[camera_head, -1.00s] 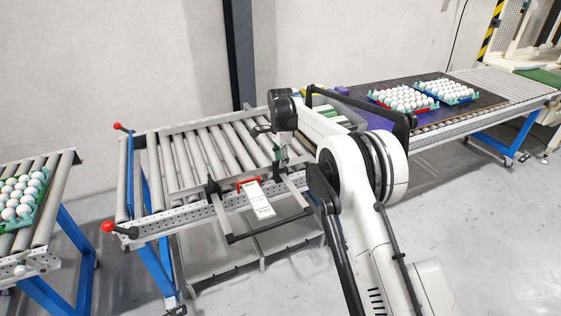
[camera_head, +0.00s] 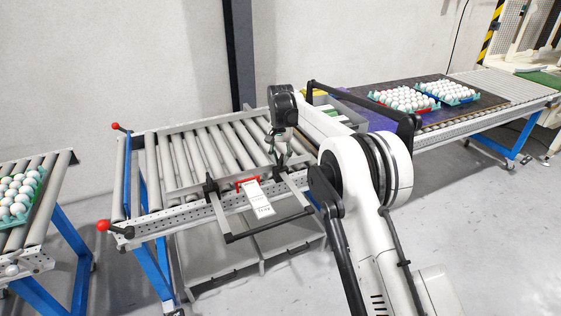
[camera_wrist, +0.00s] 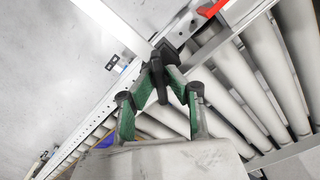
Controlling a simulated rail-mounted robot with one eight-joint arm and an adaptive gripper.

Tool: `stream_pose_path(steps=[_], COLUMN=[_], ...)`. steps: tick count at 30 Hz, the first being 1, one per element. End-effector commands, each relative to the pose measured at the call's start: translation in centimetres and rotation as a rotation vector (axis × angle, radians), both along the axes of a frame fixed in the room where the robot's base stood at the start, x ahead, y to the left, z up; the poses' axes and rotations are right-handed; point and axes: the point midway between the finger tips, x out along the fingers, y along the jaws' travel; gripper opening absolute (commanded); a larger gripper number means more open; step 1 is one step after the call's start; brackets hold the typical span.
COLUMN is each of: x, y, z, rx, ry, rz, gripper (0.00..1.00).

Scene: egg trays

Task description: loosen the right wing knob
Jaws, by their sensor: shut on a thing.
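The right wing knob (camera_wrist: 158,82) is a black part on a black clamp at the conveyor rail. In the wrist view it sits between the green-sided fingertips of my gripper (camera_wrist: 160,74), which is shut on it. In the head view my gripper (camera_head: 278,152) points down at the right-hand clamp, and the knob there is mostly hidden by the fingers.
A white label plate with a red top (camera_head: 257,200) sits between the clamps. A dark bar frame (camera_head: 268,227) juts out in front. Grey rollers (camera_head: 190,160) lie behind. Egg trays stand on the left conveyor and on the far-right belt. Open floor lies in front.

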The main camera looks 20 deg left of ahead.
Motion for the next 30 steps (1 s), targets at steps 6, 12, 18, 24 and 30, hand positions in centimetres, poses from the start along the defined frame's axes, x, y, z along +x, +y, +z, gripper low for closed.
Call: stream_pose_path(steps=[6, 12, 18, 24, 30], x=[0.02, 0.02, 0.02, 0.02, 0.02], y=[0.01, 0.01, 0.01, 0.01, 0.01], z=[-0.04, -0.02, -0.01, 0.01, 0.03], rx=[0.0, 0.0, 0.0, 0.0, 0.0], ry=[-0.001, -0.001, -0.001, -0.001, -0.001], rz=[0.2, 0.361, 0.478, 0.549, 0.576], gripper=[0.0, 0.0, 0.0, 0.0, 0.0])
